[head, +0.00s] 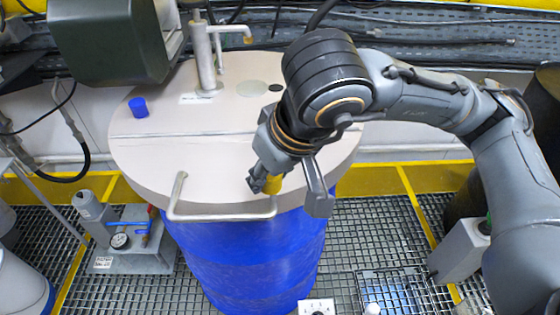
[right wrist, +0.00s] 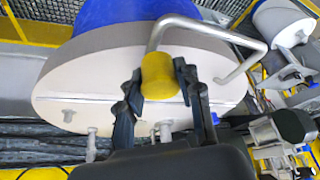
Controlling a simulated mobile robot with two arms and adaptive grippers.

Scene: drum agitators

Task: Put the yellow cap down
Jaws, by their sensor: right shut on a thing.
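My right gripper (head: 266,184) is over the front right part of the drum lid (head: 190,150), beside the bent metal handle (head: 222,217). It is shut on the yellow cap (head: 274,185), which is partly hidden by the fingers in the head view. In the right wrist view the yellow cap (right wrist: 160,76) sits between the two dark fingers (right wrist: 158,92), with the handle behind it. I cannot tell whether the cap touches the lid. My left gripper is in neither view.
A blue cap (head: 139,107) stands on the lid's left. A metal pipe (head: 205,62) rises at the lid's back, beside a dark green housing (head: 108,42). The lid's middle is clear. The blue drum (head: 250,262) stands on grating with yellow rails (head: 385,181).

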